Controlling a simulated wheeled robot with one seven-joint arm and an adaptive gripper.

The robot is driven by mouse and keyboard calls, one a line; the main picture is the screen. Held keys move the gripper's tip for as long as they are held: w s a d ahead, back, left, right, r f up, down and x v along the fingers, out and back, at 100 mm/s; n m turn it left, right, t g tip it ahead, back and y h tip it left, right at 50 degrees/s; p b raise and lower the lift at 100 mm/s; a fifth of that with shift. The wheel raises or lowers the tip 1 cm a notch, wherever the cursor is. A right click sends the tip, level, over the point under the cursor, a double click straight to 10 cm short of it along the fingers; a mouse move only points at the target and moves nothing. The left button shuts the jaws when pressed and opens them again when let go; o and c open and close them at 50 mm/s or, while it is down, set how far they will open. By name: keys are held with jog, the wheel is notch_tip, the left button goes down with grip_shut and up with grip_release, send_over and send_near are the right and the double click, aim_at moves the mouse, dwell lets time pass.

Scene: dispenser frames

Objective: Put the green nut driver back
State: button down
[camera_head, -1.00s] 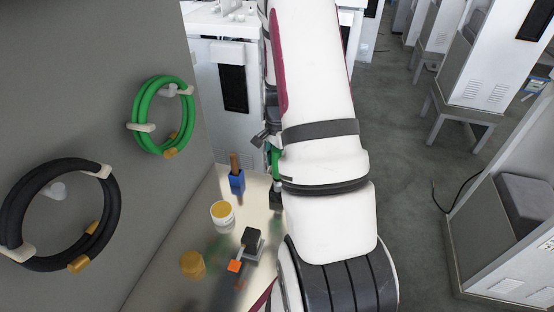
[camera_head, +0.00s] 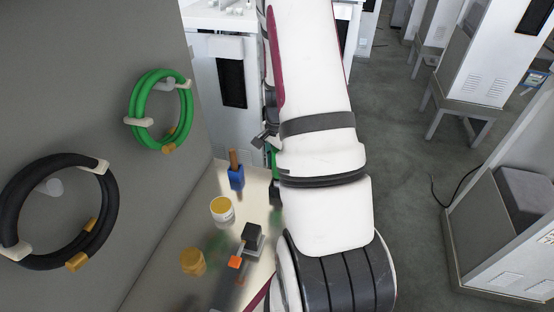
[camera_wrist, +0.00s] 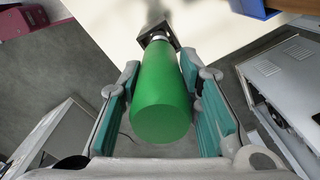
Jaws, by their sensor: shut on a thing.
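The green nut driver (camera_wrist: 160,100) fills the middle of the wrist view, its thick handle pointing toward the camera. My gripper (camera_wrist: 160,68) is shut on it, with a teal-padded finger on each side. At the far end of the handle, a light collar meets a dark square holder (camera_wrist: 158,33) by the edge of the pale table. I cannot tell whether the shaft sits inside the holder. In the head view a sliver of the green handle (camera_head: 274,162) shows beside my arm, above the dark holder (camera_head: 275,194). My arm hides most of both.
On the table (camera_head: 208,190) stand a blue holder (camera_head: 236,178) with a brown-handled tool, a white tub (camera_head: 222,211), a yellow jar (camera_head: 193,262) and a black block (camera_head: 251,235) near an orange piece (camera_head: 235,262). A grey wall with green (camera_head: 139,110) and black coils bounds the left.

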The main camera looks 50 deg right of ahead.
jog(key=shift+f+b, duration=0.4)
jog(key=shift+f, duration=0.8)
jog(key=c, duration=1.1)
grip_release()
notch_tip(320, 180, up, 12)
jog(key=shift+r, duration=0.1)
